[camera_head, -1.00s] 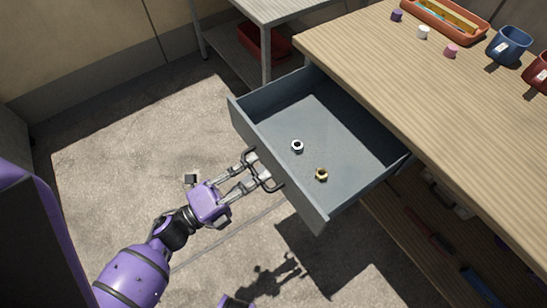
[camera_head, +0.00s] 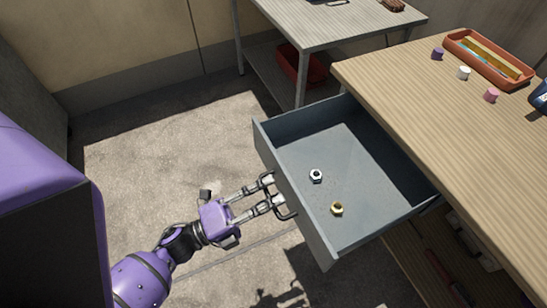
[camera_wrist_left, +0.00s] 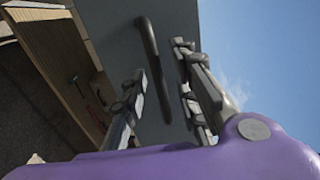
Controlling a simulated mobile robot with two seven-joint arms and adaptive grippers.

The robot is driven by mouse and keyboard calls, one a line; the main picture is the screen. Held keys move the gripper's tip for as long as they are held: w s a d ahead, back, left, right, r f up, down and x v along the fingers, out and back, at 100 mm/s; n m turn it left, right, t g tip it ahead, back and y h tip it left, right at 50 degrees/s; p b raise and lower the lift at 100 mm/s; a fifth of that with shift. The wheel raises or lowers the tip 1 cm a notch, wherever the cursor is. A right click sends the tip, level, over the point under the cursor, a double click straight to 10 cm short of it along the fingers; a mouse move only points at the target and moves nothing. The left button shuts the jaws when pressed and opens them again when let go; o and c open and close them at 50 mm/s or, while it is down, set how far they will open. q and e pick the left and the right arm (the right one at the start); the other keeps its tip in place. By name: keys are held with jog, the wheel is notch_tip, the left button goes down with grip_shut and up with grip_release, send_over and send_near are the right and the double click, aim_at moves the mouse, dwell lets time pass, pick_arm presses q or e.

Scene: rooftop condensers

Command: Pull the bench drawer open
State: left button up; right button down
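The grey bench drawer (camera_head: 262,140) stands well out from under the wooden bench top (camera_head: 440,130). Its inside is exposed, with a silver nut (camera_head: 316,176) and a brass nut (camera_head: 337,209) on its floor. A dark bar handle (camera_head: 292,213) is on its front; it also shows in the left wrist view (camera_wrist_left: 151,50). My left gripper (camera_head: 274,192) is at the handle. In the left wrist view its fingers (camera_wrist_left: 160,92) are apart, with the handle between them and gaps visible on both sides. My right gripper is out of view.
An orange tray (camera_head: 488,58) and several small pegs, including a white one (camera_head: 463,73), stand on the bench. A grey metal table (camera_head: 325,25) with a red bin (camera_head: 300,66) on its lower shelf stands behind. Concrete floor (camera_head: 150,170) is clear left of the drawer.

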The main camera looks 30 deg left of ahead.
pick_arm(q)
jog(key=shift+s, duration=0.1)
jog(key=v, duration=1.2)
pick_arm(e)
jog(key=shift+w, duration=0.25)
